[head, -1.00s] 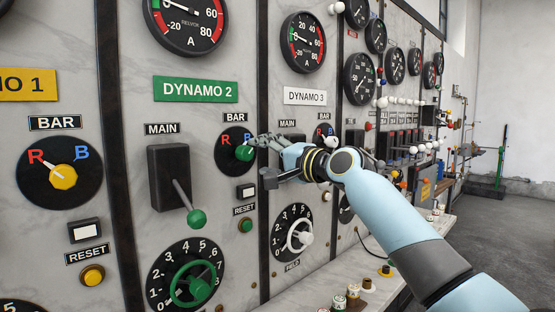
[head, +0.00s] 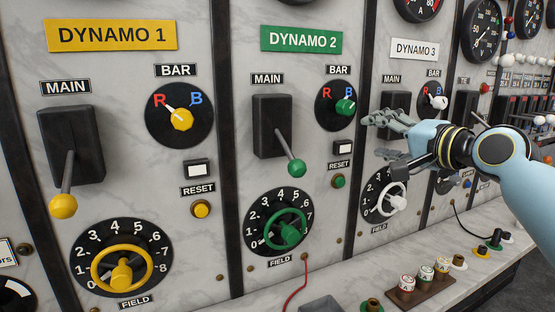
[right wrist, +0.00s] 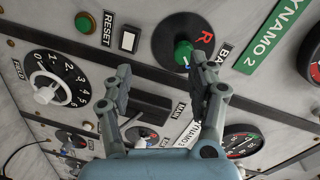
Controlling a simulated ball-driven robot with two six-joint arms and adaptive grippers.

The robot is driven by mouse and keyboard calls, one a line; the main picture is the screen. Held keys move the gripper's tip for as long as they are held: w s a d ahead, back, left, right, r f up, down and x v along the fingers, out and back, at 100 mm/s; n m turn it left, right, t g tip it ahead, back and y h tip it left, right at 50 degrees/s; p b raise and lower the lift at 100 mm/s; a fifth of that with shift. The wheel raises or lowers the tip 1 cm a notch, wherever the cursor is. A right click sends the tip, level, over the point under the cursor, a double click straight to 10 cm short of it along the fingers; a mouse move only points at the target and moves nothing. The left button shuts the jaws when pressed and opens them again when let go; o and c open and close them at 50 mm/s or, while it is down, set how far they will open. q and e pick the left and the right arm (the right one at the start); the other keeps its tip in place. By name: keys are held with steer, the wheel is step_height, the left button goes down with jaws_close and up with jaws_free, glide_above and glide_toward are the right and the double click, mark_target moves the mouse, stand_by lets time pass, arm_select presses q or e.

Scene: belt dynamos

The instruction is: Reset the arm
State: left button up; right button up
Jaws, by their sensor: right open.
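My right gripper (head: 372,136) is open and empty in front of the marble panel, between the Dynamo 2 and Dynamo 3 columns. In the right wrist view its two fingers (right wrist: 160,80) are spread apart. Beyond the fingertips is the green Dynamo 2 bar knob (right wrist: 184,53), apart from them as far as I can tell. That knob also shows in the head view (head: 345,107), pointing toward the blue B. The gripper and wrist hide part of the Dynamo 3 column. My left gripper is in neither view now.
The panel carries a yellow main lever (head: 63,205), a green main lever (head: 297,167), a yellow field wheel (head: 122,271) and a green field wheel (head: 288,230). A ledge below holds several labelled fuses (head: 425,274) and a red wire (head: 292,296).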

steer(key=s+a+f+n+g+h, duration=0.25)
steer(key=s+f+n+g, duration=0.4)
steer(key=s+f, duration=1.2)
steer(key=s+d+f+n+g+h, duration=0.2)
steer(key=s+g, duration=0.1)
steer(key=s, duration=0.7)
steer(key=s+d+f+n+g+h, duration=0.2)
steer(key=s+f, duration=0.1)
steer(key=s, duration=0.7)
steer(key=s+d+f+g+b, duration=0.15)
steer(key=f+b, duration=0.45)
steer(key=f, duration=1.4)
steer(key=s+d+f+b, duration=0.2)
steer(key=f+b, duration=0.4)
steer(key=f, duration=1.3)
steer(key=s+f+b, duration=0.4)
steer(key=s+f, duration=0.5)
steer(key=f, duration=0.3)
steer(key=s+f+g+b, duration=0.1)
steer(key=s+f+b, duration=0.4)
steer(key=s+f, duration=0.4)
step_height(320, 180, down, 4)
steer(key=shift+s+d+r+g, duration=0.1)
steer(key=shift+s+d+g, duration=0.05)
steer(key=shift+d+g, duration=0.2)
